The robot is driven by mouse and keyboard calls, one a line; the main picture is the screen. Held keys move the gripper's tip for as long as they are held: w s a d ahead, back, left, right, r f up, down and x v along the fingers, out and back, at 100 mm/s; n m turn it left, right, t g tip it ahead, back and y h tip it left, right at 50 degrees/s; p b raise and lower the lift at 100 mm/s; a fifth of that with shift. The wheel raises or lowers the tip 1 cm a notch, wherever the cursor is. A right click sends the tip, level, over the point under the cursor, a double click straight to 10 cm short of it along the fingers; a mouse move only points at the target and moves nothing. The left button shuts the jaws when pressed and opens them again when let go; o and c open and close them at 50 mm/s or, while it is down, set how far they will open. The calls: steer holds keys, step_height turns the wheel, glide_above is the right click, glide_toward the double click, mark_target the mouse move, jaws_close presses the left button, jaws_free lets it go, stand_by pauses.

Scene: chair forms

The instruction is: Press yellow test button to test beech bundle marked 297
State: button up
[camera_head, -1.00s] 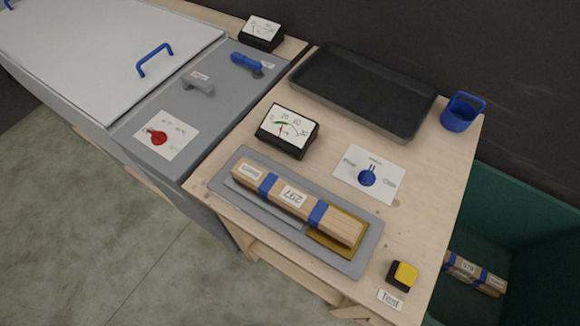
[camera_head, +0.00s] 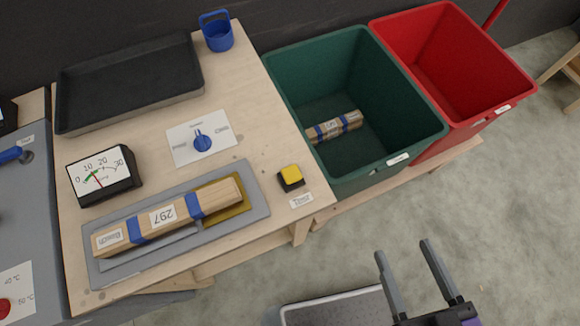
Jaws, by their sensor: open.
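The yellow test button (camera_head: 291,174) sits on a black block near the right front corner of the wooden table, with a "Test" label (camera_head: 301,200) before it. The beech bundle marked 297 (camera_head: 170,216), wrapped with two blue bands, lies on the grey test plate (camera_head: 257,202), partly over a yellow-brown pad. A dial meter (camera_head: 103,175) with a white face stands behind the bundle's left end; its needle is near the middle of the scale. My gripper (camera_head: 402,247) is open and empty, over the floor at the lower right, well away from the button.
A blue rotary knob (camera_head: 202,143) on a white card, a black tray (camera_head: 130,85) and a blue cup (camera_head: 217,35) are on the table. Right of it stand a green bin (camera_head: 421,143) holding a bundle (camera_head: 335,127), and a red bin (camera_head: 505,85).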

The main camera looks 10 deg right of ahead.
stand_by(0.4)
jaws_close()
stand_by(1.5)
